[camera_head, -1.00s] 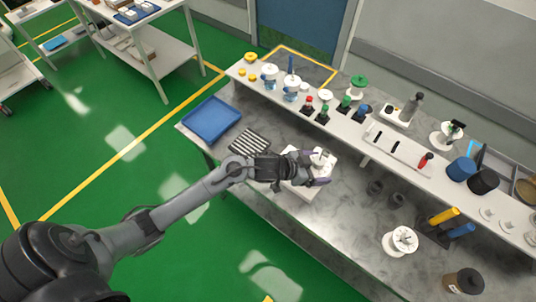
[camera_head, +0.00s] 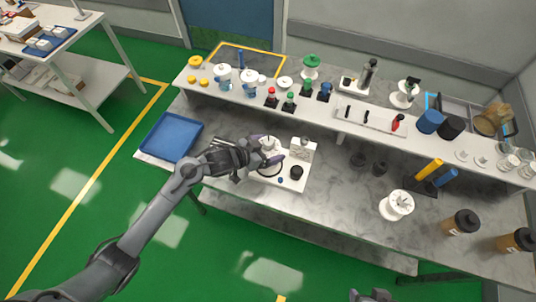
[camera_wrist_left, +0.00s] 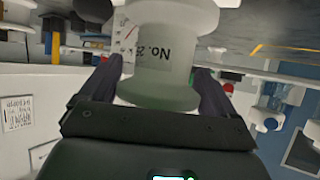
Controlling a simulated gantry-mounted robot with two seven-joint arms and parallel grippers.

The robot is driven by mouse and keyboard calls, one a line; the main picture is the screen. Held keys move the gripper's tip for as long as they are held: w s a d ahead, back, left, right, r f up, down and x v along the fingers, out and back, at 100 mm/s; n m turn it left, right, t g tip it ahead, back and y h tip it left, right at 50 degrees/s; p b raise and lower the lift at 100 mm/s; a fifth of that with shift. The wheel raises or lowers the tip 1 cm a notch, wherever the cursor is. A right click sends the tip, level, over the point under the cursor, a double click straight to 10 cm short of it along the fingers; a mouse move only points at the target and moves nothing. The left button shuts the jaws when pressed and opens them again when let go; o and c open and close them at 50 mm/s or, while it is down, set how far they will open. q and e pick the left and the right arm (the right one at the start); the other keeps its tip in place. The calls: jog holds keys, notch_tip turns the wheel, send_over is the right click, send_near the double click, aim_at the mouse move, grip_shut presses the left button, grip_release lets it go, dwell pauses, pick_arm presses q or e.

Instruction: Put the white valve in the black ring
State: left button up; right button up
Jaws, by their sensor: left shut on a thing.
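My left gripper (camera_head: 266,152) is shut on the white valve (camera_head: 268,144), above the left part of a white board (camera_head: 285,183) on the bench. In the left wrist view the valve (camera_wrist_left: 165,75) is a pale, flanged cylinder with an upside-down "No. 2" label, between the two dark fingers. The black ring (camera_head: 270,174) shows on the board, just below the valve and partly hidden by the gripper. I cannot tell whether the valve touches it. A grey piece of what looks like my right gripper (camera_head: 373,296) shows at the bottom edge; its fingers are unclear.
The board also carries a black knob (camera_head: 296,172) and a white upright block (camera_head: 303,149). A blue tray (camera_head: 171,137) lies to the left. A raised shelf behind holds bottles and valves. A white spool (camera_head: 397,205) and brown jars (camera_head: 461,222) stand to the right.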

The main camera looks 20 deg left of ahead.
pick_arm(q)
jog(key=shift+f, duration=1.8)
jog(key=shift+f, duration=0.15)
jog(key=o, duration=0.9)
jog(key=shift+o, duration=0.2)
